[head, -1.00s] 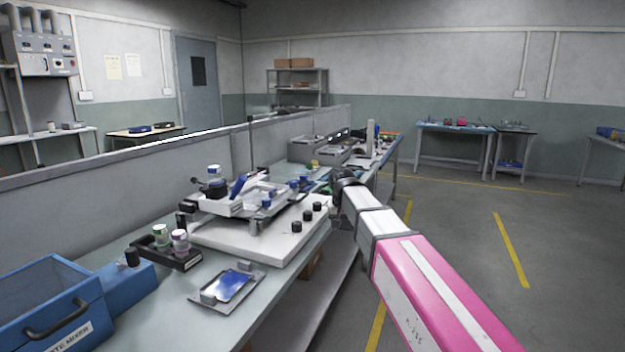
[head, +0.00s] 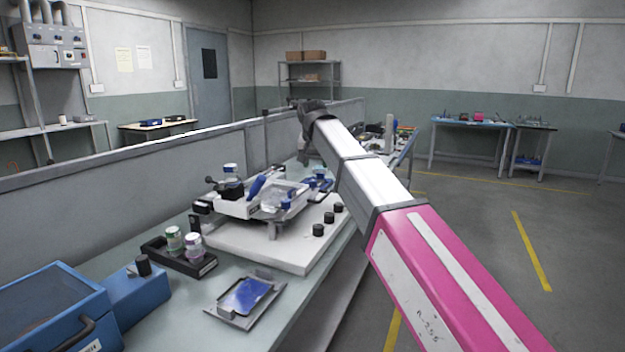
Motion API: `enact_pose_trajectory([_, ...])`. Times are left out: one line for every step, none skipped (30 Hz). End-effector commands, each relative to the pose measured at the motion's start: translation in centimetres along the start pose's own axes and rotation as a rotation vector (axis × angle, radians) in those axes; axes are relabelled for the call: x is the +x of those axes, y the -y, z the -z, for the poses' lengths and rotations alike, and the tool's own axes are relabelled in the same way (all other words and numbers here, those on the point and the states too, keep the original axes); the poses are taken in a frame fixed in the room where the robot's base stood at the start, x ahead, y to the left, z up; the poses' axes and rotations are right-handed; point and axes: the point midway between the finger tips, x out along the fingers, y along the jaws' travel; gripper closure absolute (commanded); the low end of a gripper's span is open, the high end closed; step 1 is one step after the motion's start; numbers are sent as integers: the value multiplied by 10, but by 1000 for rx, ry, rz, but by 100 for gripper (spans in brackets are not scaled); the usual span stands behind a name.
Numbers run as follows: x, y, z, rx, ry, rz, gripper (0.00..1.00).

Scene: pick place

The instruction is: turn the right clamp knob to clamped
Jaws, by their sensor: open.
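A bench device with a white base plate (head: 270,255) carries a raised white frame (head: 235,208) with blue knobs and a blue handle (head: 257,186). One blue knob (head: 286,204) stands at the frame's near right side. More blue parts (head: 322,182) show at its far right. I cannot tell which is the right clamp knob, nor its turn position. Several black knobs (head: 318,230) line the plate's right edge. My gripper (head: 305,106), at the dark end of my arm, is open, raised above and beyond the device, apart from it. Its fingers are small and partly hidden by my wrist.
A black holder (head: 208,268) with jars and a metal tray (head: 226,312) with a blue plate lie in front of the device. A blue box (head: 55,300) stands at near left. A grey partition (head: 120,185) runs behind the bench. The floor at right is clear.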

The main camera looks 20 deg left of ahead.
Motion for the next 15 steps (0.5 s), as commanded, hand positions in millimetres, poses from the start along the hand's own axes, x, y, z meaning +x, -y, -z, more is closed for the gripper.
enact_pose_trajectory([-10,9,2,-1,-6,4,44])
enact_pose_trajectory([-14,12,3,0,-8,6,44])
enact_pose_trajectory([-16,14,3,0,-10,7,44])
enact_pose_trajectory([-18,15,2,0,-10,7,44])
enact_pose_trajectory([-18,16,2,1,-11,7,44])
enact_pose_trajectory([-16,17,2,1,-11,7,44])
enact_pose_trajectory([-14,16,2,1,-11,7,44])
enact_pose_trajectory([-11,16,2,1,-10,7,44])
enact_pose_trajectory([-7,16,2,1,-10,6,44])
enact_pose_trajectory([-3,16,2,1,-9,6,44])
enact_pose_trajectory([2,16,2,1,-9,6,44])
enact_pose_trajectory([8,16,2,1,-9,6,44])
enact_pose_trajectory([14,16,2,1,-9,6,44])
enact_pose_trajectory([19,16,2,1,-9,6,44])
enact_pose_trajectory([26,16,2,1,-9,6,44])
